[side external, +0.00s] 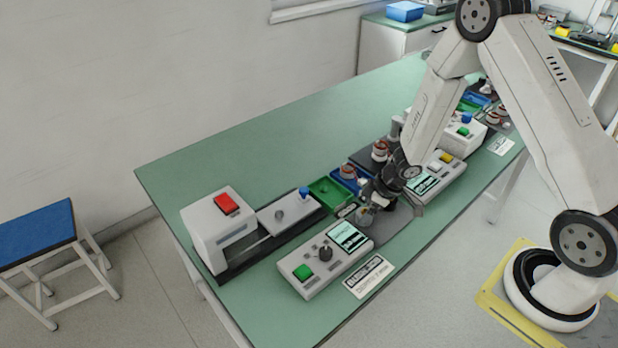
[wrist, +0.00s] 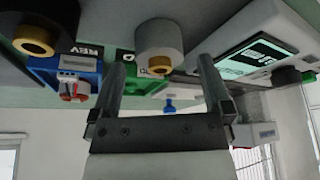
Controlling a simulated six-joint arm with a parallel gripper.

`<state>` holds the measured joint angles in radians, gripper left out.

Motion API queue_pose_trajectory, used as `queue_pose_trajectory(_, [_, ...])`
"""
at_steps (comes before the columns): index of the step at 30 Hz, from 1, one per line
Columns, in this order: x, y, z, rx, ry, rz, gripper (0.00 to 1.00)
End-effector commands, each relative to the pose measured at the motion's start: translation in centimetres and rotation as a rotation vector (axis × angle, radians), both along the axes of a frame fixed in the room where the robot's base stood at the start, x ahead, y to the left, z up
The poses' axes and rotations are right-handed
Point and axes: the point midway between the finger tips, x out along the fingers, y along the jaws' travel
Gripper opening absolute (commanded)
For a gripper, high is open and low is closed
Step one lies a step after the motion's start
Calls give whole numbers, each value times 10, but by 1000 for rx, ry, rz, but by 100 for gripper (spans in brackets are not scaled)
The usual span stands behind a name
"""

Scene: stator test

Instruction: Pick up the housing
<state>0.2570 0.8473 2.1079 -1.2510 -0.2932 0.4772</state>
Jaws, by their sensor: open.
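The likely housing is a grey cylinder with a brass-coloured end (wrist: 158,42), seen between and beyond my fingers in the wrist view. My gripper (wrist: 161,68) is open, with one finger to each side of that cylinder's outline; I cannot tell whether either finger touches it.
On the bench (side external: 280,135) stand a white press with a red button (side external: 226,203), a green tray (side external: 327,194), a blue tray (side external: 348,177) and a control box with a screen (side external: 325,263). A second control box (side external: 440,174) is close right of my gripper. The bench's back left is clear.

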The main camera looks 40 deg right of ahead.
Motion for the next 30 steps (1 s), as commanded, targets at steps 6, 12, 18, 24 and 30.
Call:
queue_pose_trajectory(6, [4, 3, -11, 0, 0, 1, 100])
queue_pose_trajectory(12, [4, 3, -12, 0, 0, 1, 100])
queue_pose_trajectory(18, [4, 3, -12, 0, 0, 1, 100])
queue_pose_trajectory(24, [4, 3, -12, 0, 0, 0, 84])
queue_pose_trajectory(30, [4, 3, -12, 0, 0, 0, 21])
